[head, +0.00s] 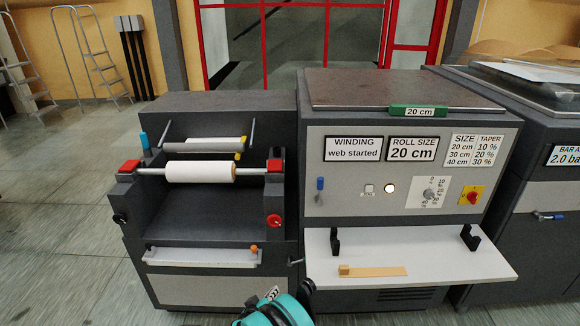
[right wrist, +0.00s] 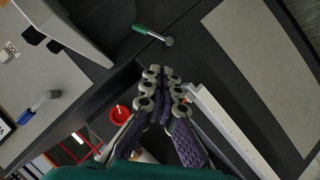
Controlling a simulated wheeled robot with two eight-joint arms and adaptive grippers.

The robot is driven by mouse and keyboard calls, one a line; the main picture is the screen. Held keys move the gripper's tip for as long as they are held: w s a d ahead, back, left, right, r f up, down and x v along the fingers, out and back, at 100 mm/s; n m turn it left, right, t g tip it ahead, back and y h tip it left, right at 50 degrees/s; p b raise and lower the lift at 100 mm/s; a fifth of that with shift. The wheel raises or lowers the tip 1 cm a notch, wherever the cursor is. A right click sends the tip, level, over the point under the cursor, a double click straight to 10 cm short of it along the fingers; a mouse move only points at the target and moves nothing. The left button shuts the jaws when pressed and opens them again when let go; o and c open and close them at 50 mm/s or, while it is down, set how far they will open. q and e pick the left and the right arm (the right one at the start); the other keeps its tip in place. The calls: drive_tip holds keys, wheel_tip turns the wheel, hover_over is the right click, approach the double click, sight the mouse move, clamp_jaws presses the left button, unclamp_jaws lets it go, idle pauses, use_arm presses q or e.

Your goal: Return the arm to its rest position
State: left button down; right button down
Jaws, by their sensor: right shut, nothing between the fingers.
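My right gripper (right wrist: 165,80) is shut and empty in the right wrist view. Its teal and black housing (head: 272,312) shows at the bottom middle of the head view, in front of the gap between the winding unit and the control cabinet; its fingertips are hard to make out there. My left gripper is not in view. The winding unit holds a white roll (head: 200,172) on a shaft between red clamps. The control panel (head: 405,172) reads "WINDING web started" and "ROLL SIZE 20 cm", with a lit round lamp (head: 390,188).
A white shelf (head: 450,272) juts out low at the right, with black cradle brackets and a wooden piece (head: 372,271). A white bar (head: 203,257) with an orange knob crosses the winding unit's front. Another cabinet (head: 530,220) stands at the far right. Open floor (head: 60,220) lies at left.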

drive_tip(key=s+d+r+m+g+y, duration=0.1)
drive_tip(key=s+d+r+g, duration=0.15)
drive_tip(key=d+r, duration=0.65)
drive_tip(key=s+d+r+m+g, duration=0.1)
drive_tip(key=s+d+r, duration=0.4)
drive_tip(key=r, duration=0.5)
drive_tip(key=s+d+r+y, duration=0.1)
drive_tip(key=s+d, duration=0.2)
drive_tip(key=s, duration=0.4)
drive_tip(key=s+d+r+m+g+y, duration=0.1)
drive_tip(key=s+d+r, duration=0.1)
drive_tip(key=s, duration=0.5)
drive_tip(key=s+d+r+m+y, duration=0.1)
drive_tip(key=s+d+r, duration=0.1)
drive_tip(key=s+d, duration=0.2)
drive_tip(key=s, duration=0.3)
drive_tip(key=shift+s+d, duration=0.3)
drive_tip(key=shift+s, duration=0.05)
